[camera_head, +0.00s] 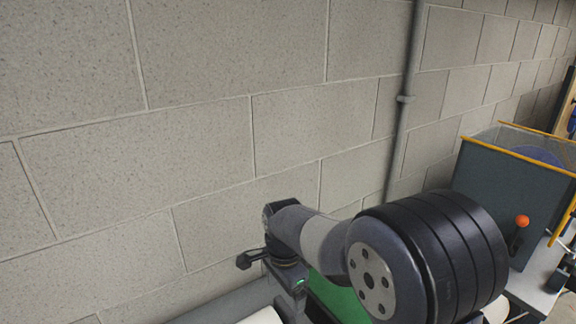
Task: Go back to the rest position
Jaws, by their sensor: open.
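My gripper (270,272) shows in the head view at the lower middle, at the end of my grey and black arm. Its dark jaws stand apart, and nothing shows between them. It is in front of the block wall, above a green surface (338,298) that my arm partly hides. A large black ribbed joint of my arm fills the lower right centre and covers what lies behind it.
A grey block wall (180,150) fills most of the view, with a vertical pipe (402,110) on it. At the right stands a dark bin (505,187) with a yellow rim. An orange knob (522,221) is in front of it.

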